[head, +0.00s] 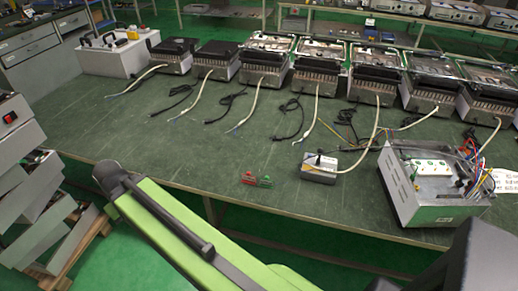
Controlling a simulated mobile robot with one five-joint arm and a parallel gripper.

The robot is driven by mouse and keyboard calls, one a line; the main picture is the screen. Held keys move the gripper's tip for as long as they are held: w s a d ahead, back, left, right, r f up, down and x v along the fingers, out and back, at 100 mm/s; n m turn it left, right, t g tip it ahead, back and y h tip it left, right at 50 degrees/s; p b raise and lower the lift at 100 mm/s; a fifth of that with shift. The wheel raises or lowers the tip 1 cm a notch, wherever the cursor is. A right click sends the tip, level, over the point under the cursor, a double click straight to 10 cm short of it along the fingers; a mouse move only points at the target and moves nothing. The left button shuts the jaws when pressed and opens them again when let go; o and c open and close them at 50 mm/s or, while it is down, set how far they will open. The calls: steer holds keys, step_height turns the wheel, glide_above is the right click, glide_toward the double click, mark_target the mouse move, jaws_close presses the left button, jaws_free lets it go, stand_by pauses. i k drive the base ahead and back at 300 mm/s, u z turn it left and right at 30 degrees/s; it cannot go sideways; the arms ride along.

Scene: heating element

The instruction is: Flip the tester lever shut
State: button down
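A small grey-white box (318,170) sits on the green bench near the middle right, with a dark part on its top and cables joined to it. It may be the tester. I cannot make out its lever or whether that lever is open or shut. A larger grey box (440,213) with a white socket panel and many coloured wires stands to its right. My green arm link (175,225) crosses the lower left and overlaps the bench's front edge. My gripper's fingers do not show in this view.
A row of grey heating units (310,78) with trailing cables lines the back of the bench (150,130). Small red and green pieces (257,180) lie near the front edge. A white box (115,55) stands back left; tilted grey bins (30,190) stand at left. The bench's front left is clear.

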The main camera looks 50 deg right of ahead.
mark_target(319, 151)
steer(key=u, duration=0.7)
steer(key=k, duration=0.9)
steer(key=z, duration=0.8)
steer(key=i, duration=1.05)
steer(key=u, duration=0.1)
